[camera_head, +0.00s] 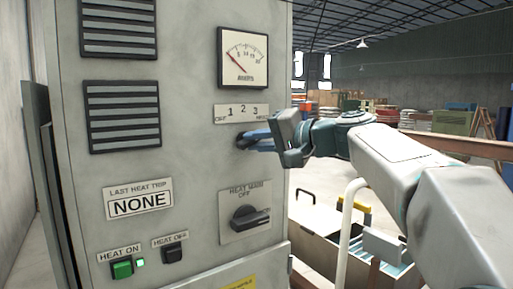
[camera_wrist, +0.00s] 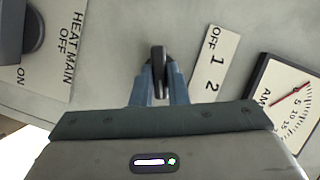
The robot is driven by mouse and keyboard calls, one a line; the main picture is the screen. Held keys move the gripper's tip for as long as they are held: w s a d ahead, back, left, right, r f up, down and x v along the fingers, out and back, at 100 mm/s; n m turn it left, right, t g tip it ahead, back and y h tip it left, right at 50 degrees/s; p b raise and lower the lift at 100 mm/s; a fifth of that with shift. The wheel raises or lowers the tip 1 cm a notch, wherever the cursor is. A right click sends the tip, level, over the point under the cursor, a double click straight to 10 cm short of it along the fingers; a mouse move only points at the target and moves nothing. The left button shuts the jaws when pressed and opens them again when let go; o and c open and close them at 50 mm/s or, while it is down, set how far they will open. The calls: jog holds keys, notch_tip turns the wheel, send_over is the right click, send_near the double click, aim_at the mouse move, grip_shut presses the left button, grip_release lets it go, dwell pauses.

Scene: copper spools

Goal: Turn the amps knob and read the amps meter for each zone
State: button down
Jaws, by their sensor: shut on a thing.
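The amps meter (camera_head: 242,58) is a white dial in a black frame on the grey cabinet front. Its red needle leans left to the low end of the scale, around the 5; the exact reading is too small to tell. In the wrist view the meter (camera_wrist: 291,103) shows rotated and partly cut off. Below it is a zone label plate (camera_head: 241,112) with OFF, 1, 2, 3 and a last unclear word. My gripper (camera_head: 243,141) has its blue fingers shut on the black knob (camera_wrist: 158,60) under this plate. The fingers hide much of the knob, so its pointed-to position is unclear.
Below the gripper is the HEAT MAIN switch (camera_head: 250,216). A green HEAT ON button (camera_head: 122,269), a black HEAT OFF button (camera_head: 173,253) and a NONE trip plate (camera_head: 139,204) are lower left. A crate (camera_head: 325,235) stands right of the cabinet, under my arm.

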dwell(0.4)
jog(key=c, duration=1.4)
grip_release()
jog(key=shift+c, duration=0.2)
jog(key=b+v, duration=0.2)
jog(key=v, duration=1.2)
jog(key=shift+w+f, duration=0.1)
jog(key=shift+f, duration=0.05)
